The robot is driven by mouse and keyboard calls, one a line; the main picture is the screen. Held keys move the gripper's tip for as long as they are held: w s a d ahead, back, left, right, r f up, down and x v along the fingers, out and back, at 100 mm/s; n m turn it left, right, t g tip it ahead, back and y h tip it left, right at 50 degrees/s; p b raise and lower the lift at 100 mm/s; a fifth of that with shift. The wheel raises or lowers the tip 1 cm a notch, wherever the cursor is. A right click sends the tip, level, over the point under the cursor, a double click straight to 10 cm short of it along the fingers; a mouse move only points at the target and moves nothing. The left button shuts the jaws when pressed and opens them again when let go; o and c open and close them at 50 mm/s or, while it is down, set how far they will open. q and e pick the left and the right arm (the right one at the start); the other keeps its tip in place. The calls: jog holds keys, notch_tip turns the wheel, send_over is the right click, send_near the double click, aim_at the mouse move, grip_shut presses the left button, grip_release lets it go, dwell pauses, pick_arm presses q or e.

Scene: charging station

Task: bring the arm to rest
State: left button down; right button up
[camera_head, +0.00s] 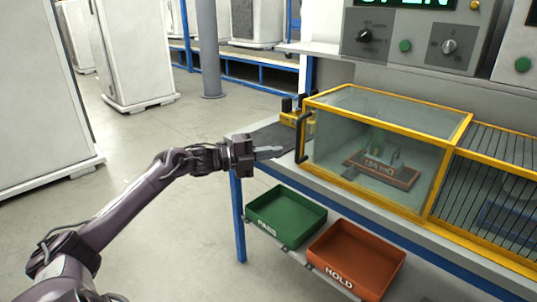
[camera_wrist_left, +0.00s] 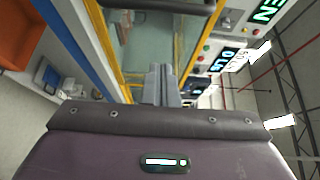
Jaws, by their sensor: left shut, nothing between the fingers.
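My left arm comes in from the left in the head view, and its gripper (camera_head: 268,152) is at the left end of the workbench, in front of the dark mat (camera_head: 272,137). The fingers are shut with nothing between them and point right, toward the black handle (camera_head: 301,138) of the yellow-framed glass box. There is a gap between fingertips and handle. In the left wrist view the closed fingers (camera_wrist_left: 165,82) show at the middle, with the dark handle bar (camera_wrist_left: 170,6) across the top. My right gripper is in neither view.
The yellow-framed glass box (camera_head: 330,150) holds a fixture on a brown base (camera_head: 383,173). A green tray (camera_head: 286,217) and an orange tray (camera_head: 357,257) sit below the bench. A control panel (camera_head: 415,40) is above. Open floor (camera_head: 185,240) lies left of the bench.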

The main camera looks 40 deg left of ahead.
pick_arm(q)
jog(key=shift+s+a, duration=0.35)
jog(key=shift+a, duration=0.05)
